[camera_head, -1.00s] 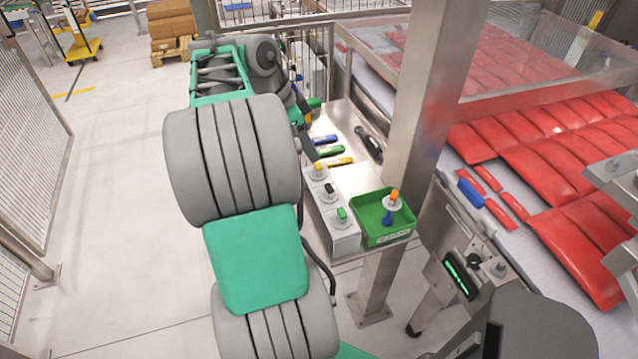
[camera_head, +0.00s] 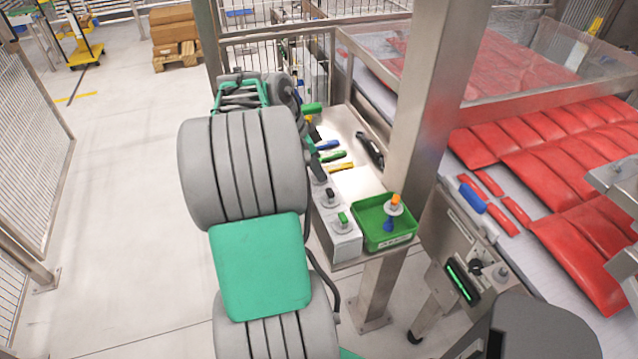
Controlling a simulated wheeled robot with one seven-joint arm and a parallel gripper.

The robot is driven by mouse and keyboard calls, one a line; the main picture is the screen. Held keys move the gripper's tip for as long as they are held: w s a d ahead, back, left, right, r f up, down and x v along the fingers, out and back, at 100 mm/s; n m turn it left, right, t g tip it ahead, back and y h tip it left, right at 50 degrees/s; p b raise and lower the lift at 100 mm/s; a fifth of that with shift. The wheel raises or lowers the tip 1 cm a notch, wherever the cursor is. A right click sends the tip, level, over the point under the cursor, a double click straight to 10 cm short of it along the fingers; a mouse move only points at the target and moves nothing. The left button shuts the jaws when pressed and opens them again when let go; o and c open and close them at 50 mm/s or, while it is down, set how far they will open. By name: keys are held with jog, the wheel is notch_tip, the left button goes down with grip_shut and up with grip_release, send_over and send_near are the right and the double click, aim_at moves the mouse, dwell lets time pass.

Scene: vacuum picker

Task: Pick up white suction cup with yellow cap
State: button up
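The grey box (camera_head: 345,248) stands at the front left of the metal table. On it I see a suction cup with a black cap (camera_head: 329,198) and one with a green cap (camera_head: 343,221). The yellow-capped white cup's spot is at the box's far end. My gripper (camera_head: 317,168) is over that spot, and its dark end covers the cap. I cannot see whether it touches the cup. My gripper's fingers are too small and hidden to tell open or shut.
A green tray (camera_head: 398,238) right of the box holds an orange-capped cup (camera_head: 394,205) and a blue-capped item (camera_head: 388,224). Blue, green and yellow-handled tools (camera_head: 341,167) and a black tool (camera_head: 370,150) lie behind. A steel post (camera_head: 432,110) stands right of the table.

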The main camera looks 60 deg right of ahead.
grip_shut()
notch_tip(320, 180, up, 10)
jog(key=p, duration=0.1)
jog(key=shift+p, duration=0.35)
